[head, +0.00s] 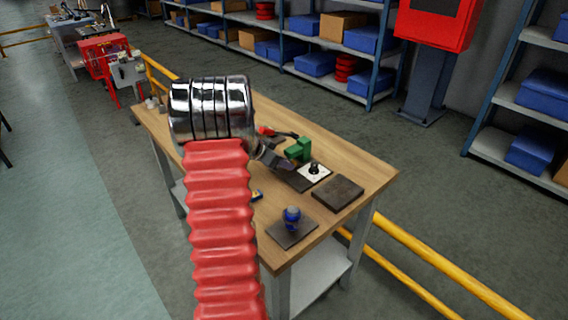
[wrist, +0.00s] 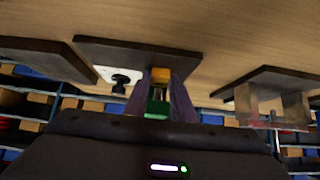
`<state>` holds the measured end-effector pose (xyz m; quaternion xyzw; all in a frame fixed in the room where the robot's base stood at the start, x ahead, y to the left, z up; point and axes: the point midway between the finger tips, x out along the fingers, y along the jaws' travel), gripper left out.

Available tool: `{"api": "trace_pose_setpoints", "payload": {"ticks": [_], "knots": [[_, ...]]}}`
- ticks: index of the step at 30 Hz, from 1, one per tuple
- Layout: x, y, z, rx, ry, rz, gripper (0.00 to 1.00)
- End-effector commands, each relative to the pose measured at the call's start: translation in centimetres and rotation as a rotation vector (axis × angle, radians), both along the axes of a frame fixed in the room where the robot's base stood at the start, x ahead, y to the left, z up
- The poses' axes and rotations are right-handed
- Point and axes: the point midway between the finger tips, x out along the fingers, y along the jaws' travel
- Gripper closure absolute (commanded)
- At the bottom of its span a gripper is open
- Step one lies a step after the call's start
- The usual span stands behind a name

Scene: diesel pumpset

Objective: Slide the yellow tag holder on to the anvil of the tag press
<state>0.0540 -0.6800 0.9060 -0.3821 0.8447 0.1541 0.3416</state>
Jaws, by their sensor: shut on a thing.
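My gripper (head: 272,157) reaches over the bench from the left, beside the green tag press (head: 299,150). In the wrist view, which shows the bench upside down, the fingers of my gripper (wrist: 160,85) are shut on the yellow tag holder (wrist: 160,75) near their tips. The green press (wrist: 157,106) shows between the fingers, just past the holder. I cannot tell whether the holder touches the press or its anvil. In the head view the holder is hidden by my gripper.
A white plate with a black knob (head: 314,170) sits right of the press. A bare dark plate (head: 338,193) lies beside it. A blue knobbed part (head: 291,216) stands on a dark pad nearer the front.

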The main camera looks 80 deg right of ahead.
Motion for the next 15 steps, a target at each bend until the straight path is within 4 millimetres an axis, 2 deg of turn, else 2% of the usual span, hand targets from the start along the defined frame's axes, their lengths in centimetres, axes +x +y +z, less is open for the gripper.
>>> {"api": "trace_pose_setpoints", "payload": {"ticks": [3,4,12,15], "knots": [[0.00,0.05,-0.16,0.002,0.000,0.000,0.90],[0.01,0.05,-0.16,0.002,0.000,0.000,0.76],[0.00,0.04,-0.13,0.002,0.000,0.000,0.57],[0.01,0.04,-0.12,0.002,-0.001,-0.001,0.55]]}}
